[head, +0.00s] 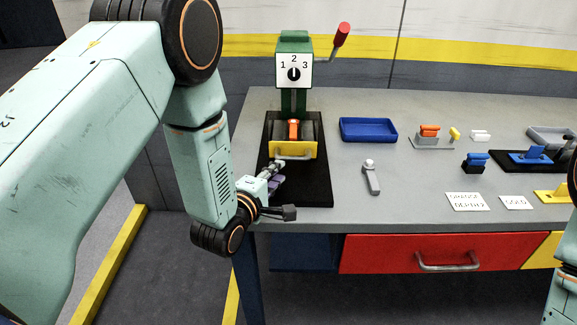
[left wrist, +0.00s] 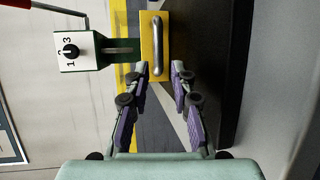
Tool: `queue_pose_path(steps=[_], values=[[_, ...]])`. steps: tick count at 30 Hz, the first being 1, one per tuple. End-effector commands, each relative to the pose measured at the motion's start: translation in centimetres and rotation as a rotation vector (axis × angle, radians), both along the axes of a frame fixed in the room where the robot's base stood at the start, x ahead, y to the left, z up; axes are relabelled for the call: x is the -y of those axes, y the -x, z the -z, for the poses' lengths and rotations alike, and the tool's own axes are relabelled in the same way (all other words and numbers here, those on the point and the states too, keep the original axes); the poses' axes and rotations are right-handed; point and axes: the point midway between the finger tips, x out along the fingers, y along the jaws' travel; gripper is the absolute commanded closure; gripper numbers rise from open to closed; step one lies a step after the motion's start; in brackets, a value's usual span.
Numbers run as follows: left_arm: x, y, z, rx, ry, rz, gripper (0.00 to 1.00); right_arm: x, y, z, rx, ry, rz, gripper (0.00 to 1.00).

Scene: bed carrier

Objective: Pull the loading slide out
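The loading slide has a yellow front plate (head: 283,150) with a grey bar handle (head: 297,158), low on the green press (head: 294,45). An orange part (head: 293,129) sits behind the plate. The slide is on a black base (head: 315,188). My left gripper (head: 278,171) is just in front of the plate, near the handle. In the left wrist view its two fingers (left wrist: 160,68) are open and empty, one on each side of the lower end of the handle (left wrist: 156,45). I cannot tell whether the tips reach around the bar. My right gripper is out of view.
A red-knobbed lever (head: 340,38) rises right of the press dial. A blue tray (head: 368,130) and a small grey tool (head: 371,177) lie right of the base. A red drawer (head: 430,253) is under the grey table (head: 350,215). Table space between is clear.

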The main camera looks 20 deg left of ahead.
Motion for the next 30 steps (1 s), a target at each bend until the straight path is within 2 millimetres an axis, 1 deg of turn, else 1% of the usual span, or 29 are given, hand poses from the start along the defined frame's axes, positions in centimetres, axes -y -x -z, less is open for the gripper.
queue_pose_path(steps=[6,9,13,18,26,30], values=[[0.5,-3.4,0.5,0.003,-0.001,0.001,0.76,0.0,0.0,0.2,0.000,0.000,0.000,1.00],[0.7,-4.8,0.8,0.002,-0.001,0.001,0.76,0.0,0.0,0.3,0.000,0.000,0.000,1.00],[0.8,-6.2,1.0,0.001,0.000,0.000,0.76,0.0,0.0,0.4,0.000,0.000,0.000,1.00],[0.9,-7.0,1.2,-0.001,0.000,0.000,0.76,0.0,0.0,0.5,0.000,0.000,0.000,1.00],[0.9,-7.1,1.2,0.000,0.000,0.000,0.76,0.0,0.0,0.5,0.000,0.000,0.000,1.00],[0.9,-7.1,1.2,0.000,0.000,0.000,0.87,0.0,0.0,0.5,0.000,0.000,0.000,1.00]])
